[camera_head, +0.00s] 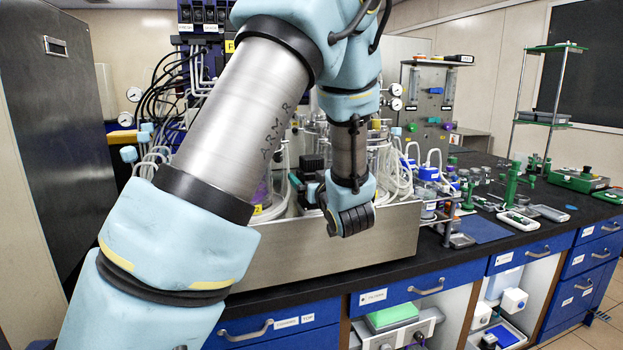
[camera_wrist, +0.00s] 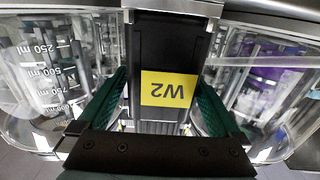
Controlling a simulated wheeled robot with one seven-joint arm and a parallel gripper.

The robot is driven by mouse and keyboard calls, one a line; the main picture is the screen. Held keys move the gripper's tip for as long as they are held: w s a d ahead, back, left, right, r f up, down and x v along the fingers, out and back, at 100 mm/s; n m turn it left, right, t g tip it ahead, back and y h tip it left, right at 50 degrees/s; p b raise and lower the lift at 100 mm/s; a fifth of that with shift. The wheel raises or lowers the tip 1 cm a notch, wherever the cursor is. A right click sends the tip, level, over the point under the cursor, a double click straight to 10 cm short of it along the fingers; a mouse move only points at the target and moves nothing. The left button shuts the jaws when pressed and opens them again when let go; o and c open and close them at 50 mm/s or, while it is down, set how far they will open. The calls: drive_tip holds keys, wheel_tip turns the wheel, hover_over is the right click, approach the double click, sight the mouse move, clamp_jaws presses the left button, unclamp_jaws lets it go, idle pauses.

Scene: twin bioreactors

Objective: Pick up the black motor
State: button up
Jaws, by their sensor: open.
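In the wrist view, a black block-shaped thing (camera_wrist: 166,48) with a yellow label reading "W2" upside down runs down the middle; it appears to be the black motor. My gripper (camera_wrist: 161,95) is open, with one teal finger on each side of this block. The fingers look close to its sides; I cannot tell whether they touch. The near end of the block is hidden behind the dark crossbar of my gripper. In the head view, my arm hides most of this area, and a dark ribbed thing (camera_head: 312,162) shows just left of my wrist.
Clear glass vessels stand close on both sides in the wrist view, the left one (camera_wrist: 40,75) with millilitre marks. In the head view, a metal-walled tray (camera_head: 300,262) surrounds the vessels and tubing. Small green and white instruments (camera_head: 512,185) stand on the black bench to the right.

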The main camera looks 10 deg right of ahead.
drive_tip(key=shift+w+a, duration=0.15)
drive_tip(key=shift+w, duration=1.05)
clamp_jaws()
drive_tip(key=shift+r, duration=0.15)
